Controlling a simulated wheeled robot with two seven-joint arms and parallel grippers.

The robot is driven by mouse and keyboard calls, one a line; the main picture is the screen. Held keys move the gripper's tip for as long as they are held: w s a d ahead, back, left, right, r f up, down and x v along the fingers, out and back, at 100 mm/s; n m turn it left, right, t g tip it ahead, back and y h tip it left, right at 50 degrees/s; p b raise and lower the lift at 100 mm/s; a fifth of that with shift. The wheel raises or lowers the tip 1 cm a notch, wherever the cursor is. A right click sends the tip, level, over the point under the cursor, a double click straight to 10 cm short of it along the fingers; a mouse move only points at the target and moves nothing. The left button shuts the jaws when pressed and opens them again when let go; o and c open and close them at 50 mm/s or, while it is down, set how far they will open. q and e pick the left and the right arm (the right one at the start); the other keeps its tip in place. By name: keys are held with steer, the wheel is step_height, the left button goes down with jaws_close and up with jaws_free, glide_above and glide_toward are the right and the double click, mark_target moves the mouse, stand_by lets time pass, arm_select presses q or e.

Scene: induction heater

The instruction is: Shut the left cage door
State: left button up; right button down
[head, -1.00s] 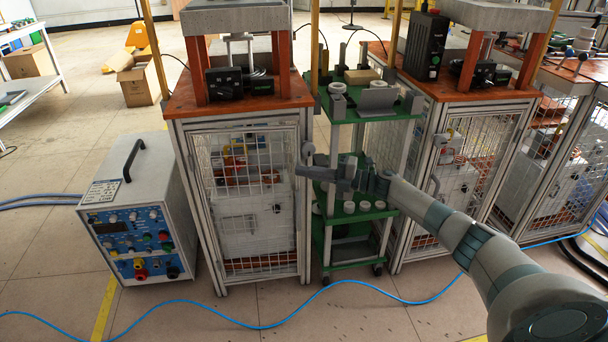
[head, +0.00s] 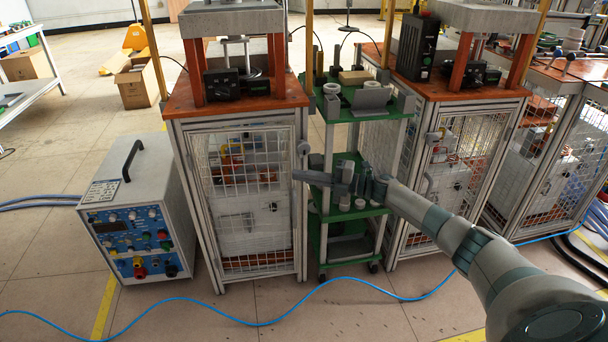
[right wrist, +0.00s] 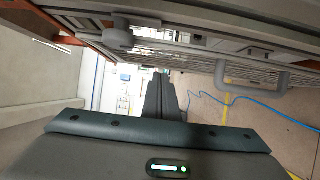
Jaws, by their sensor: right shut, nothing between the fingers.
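The left cage (head: 176,190) stands left of centre in the head view, under an orange-brown top. Its wire mesh door (head: 240,190) sits in or very close to the front frame; I cannot tell whether it is fully flush. A grey knob-like latch (head: 303,147) is at the door's upper right. My right gripper (head: 296,175) is shut and empty, just below this latch at the cage's right front edge. Contact is unclear.
A green trolley (head: 345,225) stands right of the left cage, behind my right arm. Another mesh cage (head: 455,180) is further right. A grey power unit (head: 140,215) stands on the floor at the left. A blue cable (head: 200,305) crosses the floor in front.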

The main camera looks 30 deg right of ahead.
steer(key=v, duration=1)
steer(key=shift+w+d, duration=0.2)
steer(key=shift+d, duration=0.1)
